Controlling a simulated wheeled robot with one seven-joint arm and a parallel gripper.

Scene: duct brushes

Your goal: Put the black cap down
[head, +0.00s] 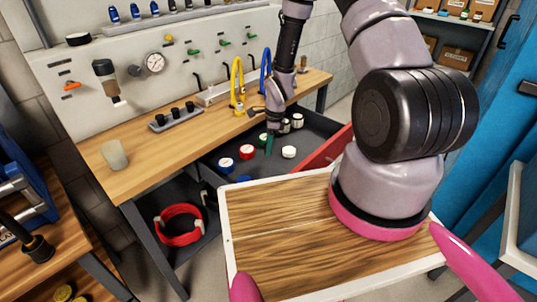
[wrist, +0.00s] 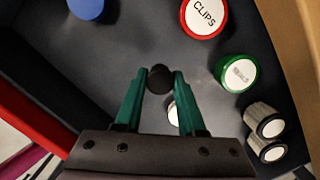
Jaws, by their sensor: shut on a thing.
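My gripper (wrist: 160,85) has green fingers and is shut on a small, round black cap (wrist: 158,79), gripped between the two fingertips. In the head view my gripper (head: 270,142) hangs over the open dark drawer (head: 234,182) below the workbench. The cap itself is hard to make out there. In the wrist view the drawer floor lies below the cap, and I cannot tell how large the gap is.
The drawer holds a red-rimmed lid marked CLIPS (wrist: 203,17), a green-rimmed lid (wrist: 236,73), a blue lid (wrist: 87,9), two metal cylinders (wrist: 264,120) and a white round thing (wrist: 173,113) partly behind a finger. The red drawer front (head: 322,150) bounds it. Grey floor between is clear.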

